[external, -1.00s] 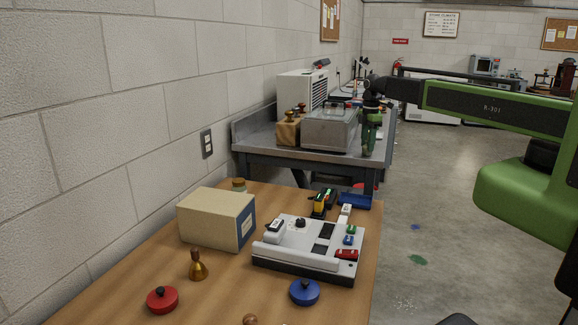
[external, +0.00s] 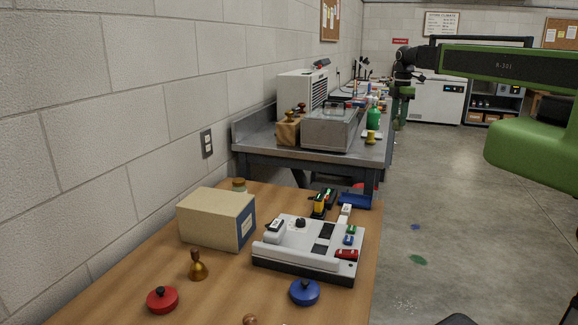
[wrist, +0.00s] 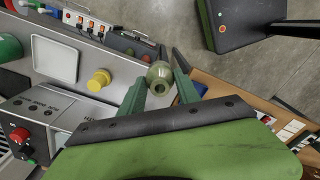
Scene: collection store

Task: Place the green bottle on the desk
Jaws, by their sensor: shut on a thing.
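My gripper (wrist: 160,84) is shut on a pale olive-green bottle (wrist: 160,74), seen from above by its neck and shoulder in the wrist view. In the external view my gripper (external: 398,122) hangs down just right of the grey bench's edge; the held bottle is too small to make out there. A wooden desk (external: 120,300) fills the foreground, apart from the gripper. Its wood also seems to show at the lower right of the wrist view (wrist: 213,86).
The grey bench (external: 290,150) holds a brighter green container (external: 374,119), a yellow object (external: 371,138) and a grey case (external: 330,128). The desk carries a cardboard box (external: 215,220), a white device (external: 300,255), a brass bell (external: 197,266) and red and blue lidded items. Its front-left area has bare wood.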

